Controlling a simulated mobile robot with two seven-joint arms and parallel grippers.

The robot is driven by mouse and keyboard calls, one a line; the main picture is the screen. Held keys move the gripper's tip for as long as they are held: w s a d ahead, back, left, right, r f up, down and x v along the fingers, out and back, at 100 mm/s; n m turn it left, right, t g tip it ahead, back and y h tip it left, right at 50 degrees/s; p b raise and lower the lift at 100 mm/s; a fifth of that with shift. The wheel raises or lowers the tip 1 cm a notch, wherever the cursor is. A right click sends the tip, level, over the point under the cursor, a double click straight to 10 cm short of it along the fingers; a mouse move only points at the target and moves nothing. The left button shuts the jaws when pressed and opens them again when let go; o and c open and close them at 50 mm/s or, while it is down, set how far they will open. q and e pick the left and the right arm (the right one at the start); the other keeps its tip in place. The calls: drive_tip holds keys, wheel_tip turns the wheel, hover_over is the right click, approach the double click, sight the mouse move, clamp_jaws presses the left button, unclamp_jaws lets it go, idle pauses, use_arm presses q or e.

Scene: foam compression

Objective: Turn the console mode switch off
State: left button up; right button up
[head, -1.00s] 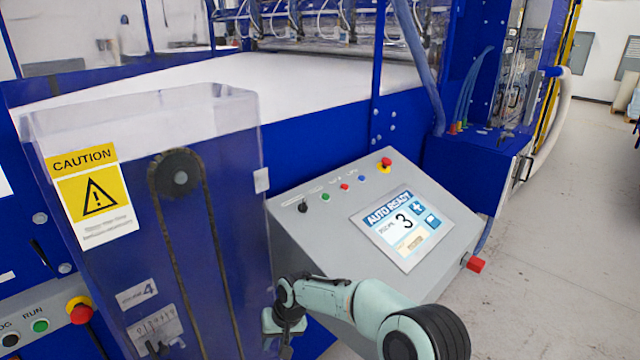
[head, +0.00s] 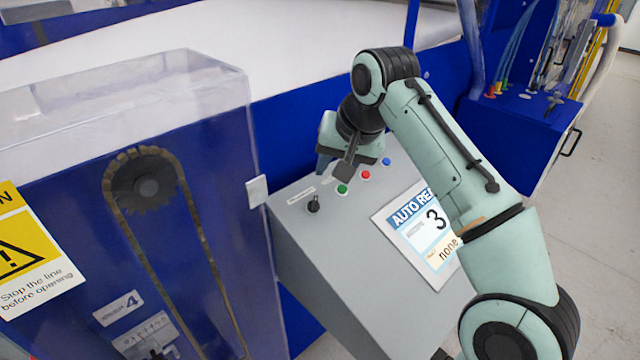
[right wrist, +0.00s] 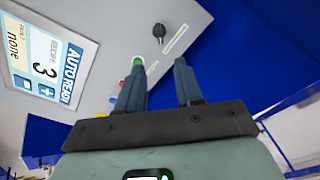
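The console (head: 330,260) is a grey sloped box with a screen reading AUTO READY and 3. Its mode switch looks to be the black knob (head: 313,205) at the left end of the top row; it also shows in the right wrist view (right wrist: 159,31). The label beside it is too small to read. My right gripper (head: 335,172) is above the row, up and right of the knob and apart from it. In the right wrist view its two fingers (right wrist: 160,78) are spread with nothing between them. My left gripper is not in view.
A green button (head: 342,189), a red button (head: 366,175) and a blue button (head: 386,161) sit right of the knob, close to the right gripper. A clear guard (head: 215,75) over a chain drive stands left of the console. Grey floor lies open at right.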

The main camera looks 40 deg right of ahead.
sight(316, 202)
drive_tip(key=x, duration=0.4)
drive_tip(key=b+x, duration=0.1)
drive_tip(key=x, duration=0.6)
drive_tip(key=shift+s+f+b, duration=0.1)
drive_tip(key=shift+f+b, duration=0.3)
drive_tip(key=shift+f, duration=0.05)
drive_tip(key=shift+w+f, duration=0.4)
drive_tip(key=shift+f, duration=0.1)
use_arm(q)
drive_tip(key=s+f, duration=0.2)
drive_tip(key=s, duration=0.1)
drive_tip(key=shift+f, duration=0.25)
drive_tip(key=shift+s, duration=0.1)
use_arm(e)
clamp_jaws()
